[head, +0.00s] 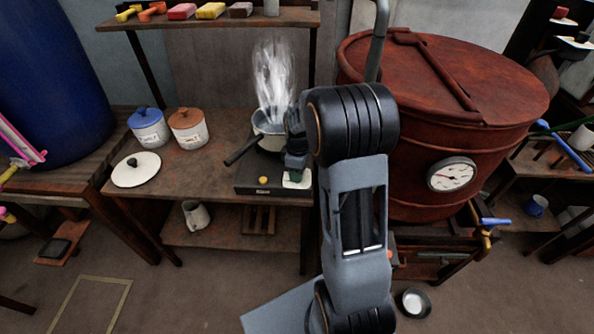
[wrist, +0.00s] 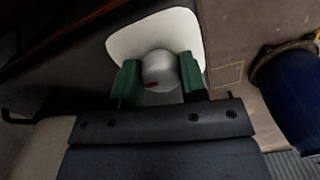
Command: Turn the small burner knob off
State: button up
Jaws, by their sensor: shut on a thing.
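My gripper (head: 296,164) reaches down at the right end of a dark burner box (head: 245,188) on the bench. In the wrist view my gripper (wrist: 157,80) has its two green fingers on either side of a round silver-grey knob (wrist: 160,68) with a small red mark, and is shut on it. The knob sits in front of a white plate (wrist: 125,42), which also shows in the head view (head: 297,180). In the head view my gripper hides the knob. A steaming pot (head: 268,128) stands on the burner, its dark handle pointing left.
A small yellow button (head: 263,180) is on the burner's front. A blue-lidded jar (head: 148,130), a brown-lidded jar (head: 188,132) and a white lid (head: 136,170) are to the left. A large red vat (head: 440,120) with a gauge (head: 452,175) stands close on the right.

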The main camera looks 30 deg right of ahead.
jog(key=shift+w+r, duration=0.1)
dwell(0.3)
jog(key=o, duration=0.9)
notch_tip(320, 180, up, 14)
jog(key=shift+w+d+f+p, duration=0.1)
jog(key=shift+d+f+p, duration=0.05)
jog(key=shift+p, duration=0.85)
